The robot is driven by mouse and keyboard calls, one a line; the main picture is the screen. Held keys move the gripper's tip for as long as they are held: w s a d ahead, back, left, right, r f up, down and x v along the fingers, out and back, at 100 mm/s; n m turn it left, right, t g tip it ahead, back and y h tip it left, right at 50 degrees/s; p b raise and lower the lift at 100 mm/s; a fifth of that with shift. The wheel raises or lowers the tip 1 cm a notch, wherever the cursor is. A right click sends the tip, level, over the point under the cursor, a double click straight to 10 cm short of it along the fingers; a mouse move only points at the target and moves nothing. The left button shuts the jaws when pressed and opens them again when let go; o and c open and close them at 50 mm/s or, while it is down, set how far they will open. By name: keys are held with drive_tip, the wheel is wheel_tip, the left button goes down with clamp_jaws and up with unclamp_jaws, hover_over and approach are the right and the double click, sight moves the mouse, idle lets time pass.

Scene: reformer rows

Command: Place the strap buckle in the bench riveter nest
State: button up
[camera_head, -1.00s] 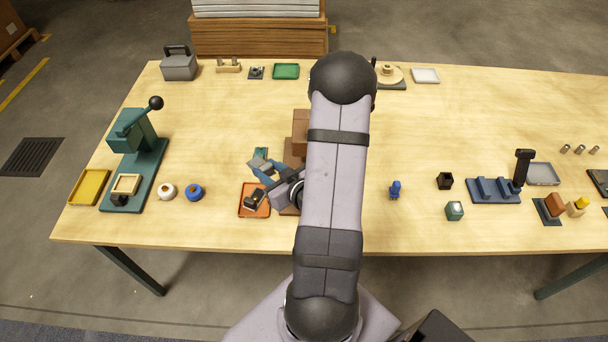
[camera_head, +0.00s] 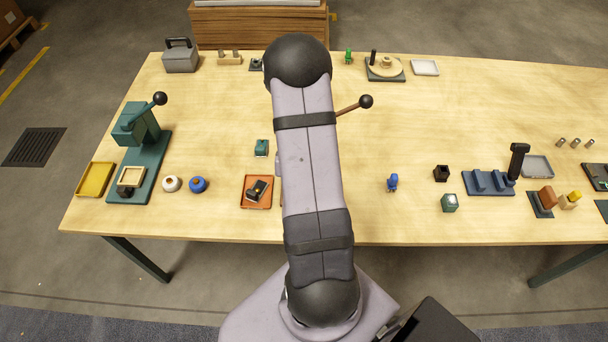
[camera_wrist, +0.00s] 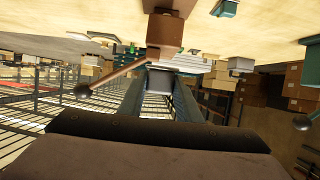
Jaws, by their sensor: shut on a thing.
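The green bench riveter (camera_head: 142,150) stands at the left of the table, its lever with a black ball raised. Its pale square nest (camera_head: 131,177) is at the front of its base and looks empty. In the wrist view my gripper (camera_wrist: 160,82) is shut on a small grey piece (camera_wrist: 160,77), held between two blue-grey fingers. I cannot tell from its shape whether this is the strap buckle. In the head view my arm hides the gripper and the piece. A black item with a gold part (camera_head: 257,190) lies in the orange tray (camera_head: 248,204).
A brown fixture (camera_wrist: 165,30) with a ball-ended lever (camera_head: 350,108) is partly behind my arm. A white-grey round piece (camera_head: 171,184) and a blue one (camera_head: 198,185) sit between riveter and orange tray. A teal block (camera_head: 262,148) stands behind that tray. A yellow tray (camera_head: 96,179) is at far left.

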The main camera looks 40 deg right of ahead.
drive_tip(key=shift+f+b, duration=4.2)
drive_tip(key=shift+f, duration=2.9)
drive_tip(key=shift+f, duration=0.1)
drive_tip(key=shift+f, duration=1.75)
drive_tip(key=shift+f, duration=0.1)
drive_tip(key=o, duration=1.2)
